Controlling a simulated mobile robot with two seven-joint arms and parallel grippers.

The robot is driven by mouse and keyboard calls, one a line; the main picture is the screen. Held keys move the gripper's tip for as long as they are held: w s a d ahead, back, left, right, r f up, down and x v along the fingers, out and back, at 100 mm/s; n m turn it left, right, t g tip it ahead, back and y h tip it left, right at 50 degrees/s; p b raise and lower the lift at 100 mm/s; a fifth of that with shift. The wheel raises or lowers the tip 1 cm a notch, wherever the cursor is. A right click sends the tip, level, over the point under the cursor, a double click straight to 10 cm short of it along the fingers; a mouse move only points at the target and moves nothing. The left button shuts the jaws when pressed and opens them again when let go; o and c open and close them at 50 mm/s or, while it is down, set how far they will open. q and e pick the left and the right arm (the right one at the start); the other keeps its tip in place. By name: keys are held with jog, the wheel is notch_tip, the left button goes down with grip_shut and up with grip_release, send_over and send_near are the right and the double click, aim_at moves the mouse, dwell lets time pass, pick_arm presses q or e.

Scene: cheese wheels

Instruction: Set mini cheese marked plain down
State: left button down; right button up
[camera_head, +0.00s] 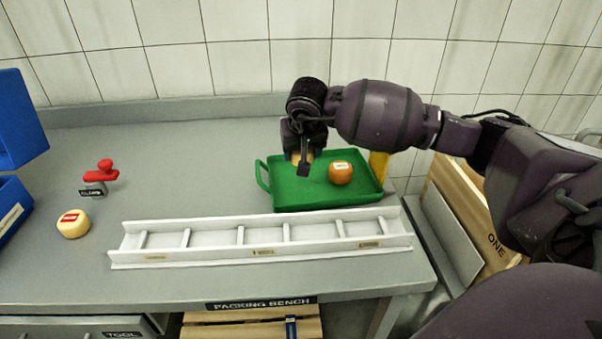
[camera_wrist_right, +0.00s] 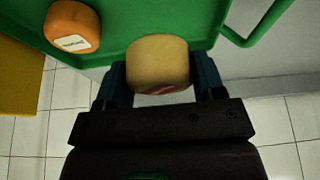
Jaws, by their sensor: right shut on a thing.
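My right gripper (camera_head: 303,164) is over the left part of the green tray (camera_head: 331,199), pointing down. It is shut on a pale yellow mini cheese (camera_wrist_right: 158,60), which sits between both fingers in the right wrist view; a red label shows on its near side, its words unreadable. In the head view the gripper mostly hides this cheese. I cannot tell whether the cheese touches the tray floor. An orange mini cheese (camera_head: 340,173) with a white label rests in the tray, to the right of the gripper. My left gripper is not in view.
A white slotted rack (camera_head: 263,242) lies in front of the tray, its slots empty. A yellow cheese (camera_head: 73,224) with a red label and a red-handled stamp (camera_head: 101,178) stand at the left. Blue bins (camera_head: 12,205) are at the far left.

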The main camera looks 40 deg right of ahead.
aim_at(300, 179)
notch_tip(300, 179, down, 2)
jog(key=shift+f, duration=0.2)
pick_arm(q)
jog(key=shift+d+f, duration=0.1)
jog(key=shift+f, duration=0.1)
pick_arm(e)
jog(key=shift+f, duration=2.1)
jog(key=shift+f+b, duration=0.15)
jog(key=shift+b, duration=0.2)
jog(key=o, duration=1.1)
jog(key=shift+c, duration=0.2)
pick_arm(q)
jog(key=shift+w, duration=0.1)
